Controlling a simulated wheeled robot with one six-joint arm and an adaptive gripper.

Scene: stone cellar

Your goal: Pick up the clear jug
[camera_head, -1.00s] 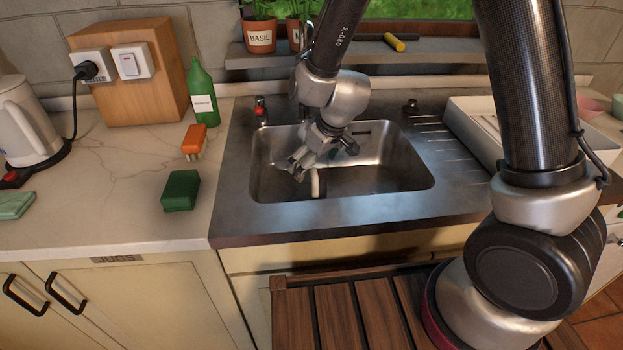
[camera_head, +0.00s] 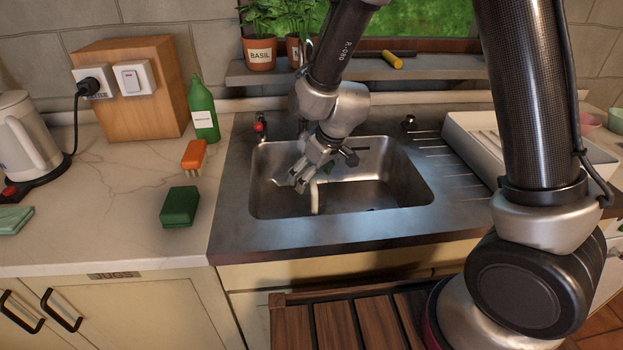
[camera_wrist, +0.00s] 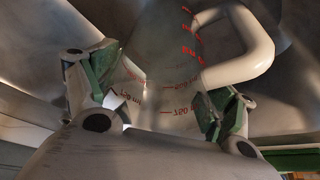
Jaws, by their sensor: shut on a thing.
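The clear jug (camera_wrist: 158,60) fills the middle of the wrist view. It is see-through, with red measuring marks and a curved whitish handle (camera_wrist: 258,45) at the right. My gripper (camera_wrist: 160,98) has its green-padded fingers on both sides of the jug and is shut on it. In the head view my gripper (camera_head: 314,172) reaches down into the sink basin (camera_head: 400,202). There only the pale handle (camera_head: 314,196) shows clearly below the fingers. The clear body is hard to make out, and whether the jug's base touches the basin floor cannot be told.
The basin walls surround the gripper. A red-topped tap part (camera_head: 261,127) stands at the back left rim. A white drying tray (camera_head: 470,140) stands right. On the left counter are a green bottle (camera_head: 204,115), an orange brush (camera_head: 194,155), a green block (camera_head: 180,206) and a kettle (camera_head: 25,140).

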